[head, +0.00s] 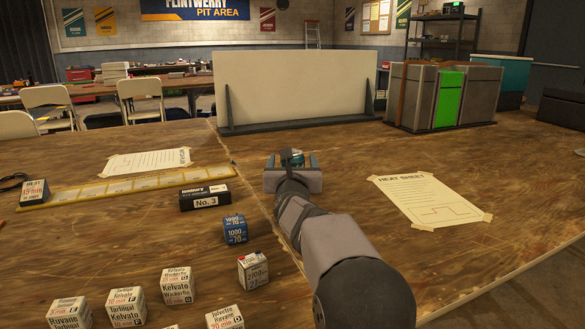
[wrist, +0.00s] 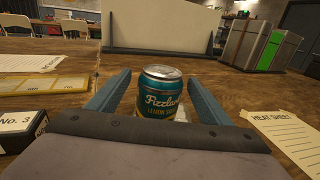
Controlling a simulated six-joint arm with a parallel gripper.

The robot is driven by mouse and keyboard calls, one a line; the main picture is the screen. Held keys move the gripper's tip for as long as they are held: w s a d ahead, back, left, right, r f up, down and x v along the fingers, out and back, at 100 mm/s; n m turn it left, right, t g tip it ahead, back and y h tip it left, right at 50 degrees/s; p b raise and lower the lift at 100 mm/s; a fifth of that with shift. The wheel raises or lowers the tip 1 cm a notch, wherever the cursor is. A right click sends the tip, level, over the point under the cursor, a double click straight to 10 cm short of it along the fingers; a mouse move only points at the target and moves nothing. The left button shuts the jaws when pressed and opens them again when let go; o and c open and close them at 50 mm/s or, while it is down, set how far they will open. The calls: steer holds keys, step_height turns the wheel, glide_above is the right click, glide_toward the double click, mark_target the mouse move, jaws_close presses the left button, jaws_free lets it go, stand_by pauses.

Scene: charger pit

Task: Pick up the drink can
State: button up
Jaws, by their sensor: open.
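The drink can (wrist: 160,96) is teal with a dark label band, pale lettering and a silver top. It stands upright on the wooden table in the wrist view. My gripper (wrist: 162,84) is open, with one blue finger on each side of the can and a visible gap to each. The can's lower part is hidden behind the gripper's body. In the head view my gripper (head: 291,160) is over the middle of the table, and the can (head: 296,154) is mostly hidden behind it.
A white panel (head: 295,88) stands behind the can, with grey and green bins (head: 450,95) to its right. A heat sheet (head: 428,200) lies to the right.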

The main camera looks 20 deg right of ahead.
steer(key=shift+w+d, duration=0.15)
steer(key=shift+w, duration=0.2)
steer(key=shift+r, duration=0.1)
steer(key=c, duration=1.5)
steer(key=shift+o, duration=0.2)
steer(key=shift+r+p, duration=2.75)
steer(key=shift+r, duration=2.35)
